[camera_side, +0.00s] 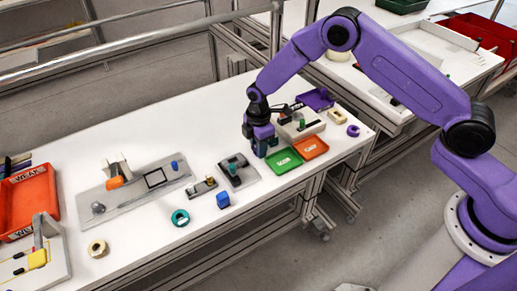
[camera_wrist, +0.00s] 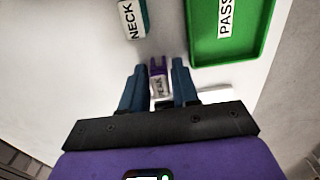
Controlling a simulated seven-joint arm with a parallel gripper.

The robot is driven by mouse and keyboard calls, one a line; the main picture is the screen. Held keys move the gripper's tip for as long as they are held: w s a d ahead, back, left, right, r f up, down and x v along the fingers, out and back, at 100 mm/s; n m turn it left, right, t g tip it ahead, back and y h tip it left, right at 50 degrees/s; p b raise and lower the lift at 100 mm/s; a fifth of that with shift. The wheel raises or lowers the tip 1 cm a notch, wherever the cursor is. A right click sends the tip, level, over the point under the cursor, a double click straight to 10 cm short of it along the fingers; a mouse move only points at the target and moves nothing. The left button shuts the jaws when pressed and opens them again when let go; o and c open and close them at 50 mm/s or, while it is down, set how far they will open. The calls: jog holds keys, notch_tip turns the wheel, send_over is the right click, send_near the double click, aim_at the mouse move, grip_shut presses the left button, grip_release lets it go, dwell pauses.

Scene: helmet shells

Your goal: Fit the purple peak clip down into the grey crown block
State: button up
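The purple peak clip (camera_wrist: 159,67) has two purple prongs and a pale face lettered PEAK. In the wrist view it sits upright in the picture between the blue fingers of my gripper (camera_wrist: 159,86). The fingers flank it closely; whether they press on it is unclear. In the side view my gripper (camera_side: 260,150) is low over the white table, just left of the green tray, and the clip cannot be made out there. A grey block with a green part (camera_side: 300,125) stands behind the trays; I cannot tell whether it is the crown block.
The green PASS tray (camera_wrist: 258,45) is close at right in the wrist view. A piece lettered NECK (camera_wrist: 128,18) lies upper left. An orange tray (camera_side: 311,147) and a purple tray (camera_side: 316,98) are nearby. A dark grey fixture (camera_side: 237,172) stands left of my gripper.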

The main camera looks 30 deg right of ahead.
grip_shut()
jog(key=shift+r, duration=0.1)
jog(key=shift+r, duration=0.45)
notch_tip(320, 180, up, 2)
jog(key=shift+r, duration=0.1)
jog(key=s+d+r, duration=0.2)
jog(key=s+r, duration=0.3)
jog(key=s, duration=0.1)
jog(key=s+d+r, duration=0.3)
jog(key=s+r, duration=0.2)
jog(key=s, duration=0.2)
jog(key=s+d+m, duration=0.2)
jog(key=d+m, duration=1.2)
jog(key=m, duration=0.3)
jog(key=shift+s+r+m, duration=0.2)
jog(key=shift+s+m, duration=0.1)
jog(key=shift+m, duration=0.1)
